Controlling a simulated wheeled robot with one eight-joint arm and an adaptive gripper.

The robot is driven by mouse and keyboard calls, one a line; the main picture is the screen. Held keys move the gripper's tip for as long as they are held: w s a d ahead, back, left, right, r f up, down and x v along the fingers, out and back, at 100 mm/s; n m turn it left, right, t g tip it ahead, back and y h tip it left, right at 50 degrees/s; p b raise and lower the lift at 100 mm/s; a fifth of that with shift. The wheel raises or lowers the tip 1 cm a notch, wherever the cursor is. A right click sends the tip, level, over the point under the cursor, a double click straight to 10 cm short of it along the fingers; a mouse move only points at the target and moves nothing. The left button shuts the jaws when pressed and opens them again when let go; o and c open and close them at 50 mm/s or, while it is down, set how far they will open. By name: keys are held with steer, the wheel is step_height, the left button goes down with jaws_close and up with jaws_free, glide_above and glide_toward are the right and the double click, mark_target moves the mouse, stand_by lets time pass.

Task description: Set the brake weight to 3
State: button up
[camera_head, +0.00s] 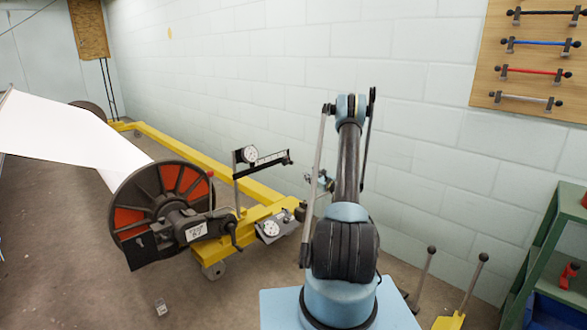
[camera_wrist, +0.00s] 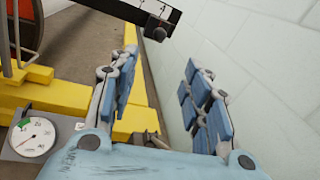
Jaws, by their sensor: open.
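A dark lever with a white number scale (camera_head: 270,159) stands out to the right from an upright post on the yellow frame. Its end also shows at the top of the wrist view (camera_wrist: 143,14), with a 4 legible. A dark round piece (camera_wrist: 158,29) sits by that end; I cannot tell whether it is the brake weight or an end knob. My gripper (camera_head: 320,180) is to the right of the lever's end. In the wrist view my gripper (camera_wrist: 160,63) is open, its blue-padded fingers apart with nothing between them, and the lever lies beyond the fingertips.
A reel with orange panels (camera_head: 150,205) carries white sheet at left. The white block wall (camera_head: 410,130) is close behind. A green shelf (camera_head: 540,250) stands right.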

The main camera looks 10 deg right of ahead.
steer(key=x, duration=1.7)
steer(key=shift+a, duration=0.1)
steer(key=shift+c, duration=0.3)
